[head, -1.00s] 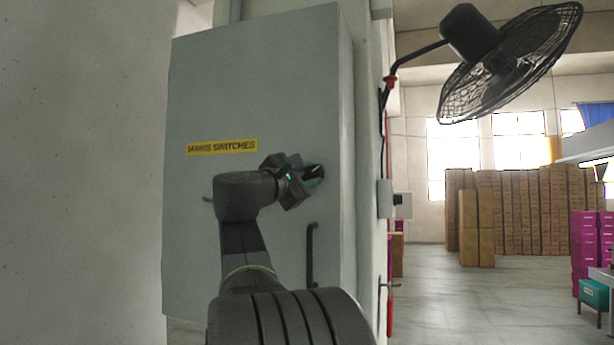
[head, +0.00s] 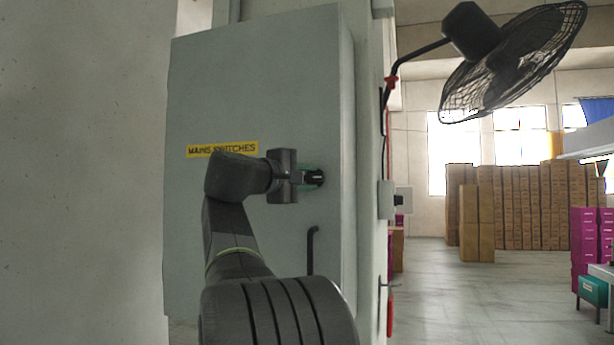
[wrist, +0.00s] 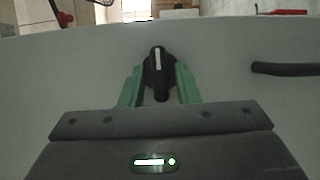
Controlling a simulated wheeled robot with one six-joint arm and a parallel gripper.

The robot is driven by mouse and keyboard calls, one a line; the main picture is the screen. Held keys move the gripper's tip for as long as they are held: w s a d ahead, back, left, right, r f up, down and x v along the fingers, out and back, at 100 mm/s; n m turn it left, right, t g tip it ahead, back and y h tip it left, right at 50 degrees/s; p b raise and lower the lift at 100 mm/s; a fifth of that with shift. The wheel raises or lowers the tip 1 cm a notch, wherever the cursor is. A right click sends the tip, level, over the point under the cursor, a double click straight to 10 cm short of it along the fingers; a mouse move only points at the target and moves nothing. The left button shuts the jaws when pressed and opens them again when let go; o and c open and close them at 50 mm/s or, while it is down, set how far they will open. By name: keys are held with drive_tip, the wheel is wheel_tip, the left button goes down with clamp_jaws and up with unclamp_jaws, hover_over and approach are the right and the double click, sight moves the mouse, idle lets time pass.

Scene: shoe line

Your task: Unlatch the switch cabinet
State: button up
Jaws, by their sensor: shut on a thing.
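The grey switch cabinet (head: 255,85) is on the wall, its door closed, with a yellow "MAINS SWITCHES" label (head: 205,151) that my arm partly covers. A black latch knob with a white stripe (head: 318,178) is near the door's right edge, lying level in the head view. My gripper (head: 308,178) is shut on it. In the wrist view the knob (wrist: 158,75) sits between my green fingers (wrist: 158,88), lined up with them. A dark bar handle (head: 312,252) is below the knob; it also shows at the right of the wrist view (wrist: 285,69).
A black caged fan (head: 510,60) juts out at upper right. A small switch box (head: 385,199) and red fittings are on the wall just right of the cabinet. Brown carton stacks (head: 530,205) and magenta crates (head: 584,245) stand farther right, beyond open floor.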

idle(0.4)
drive_tip(key=o, duration=0.7)
drive_tip(key=shift+c, duration=0.2)
drive_tip(key=b+v, duration=0.2)
drive_tip(key=v, duration=1.1)
drive_tip(key=shift+s+a+b, duration=0.25)
drive_tip(key=shift+a+b, duration=0.05)
drive_tip(key=shift+w+d, duration=0.1)
drive_tip(key=shift+w, duration=0.05)
drive_tip(key=p+x, duration=0.2)
drive_tip(key=x, duration=1.1)
drive_tip(key=shift+w+d+p, duration=0.15)
drive_tip(key=shift+d+p, duration=0.1)
drive_tip(key=shift+p, duration=0.1)
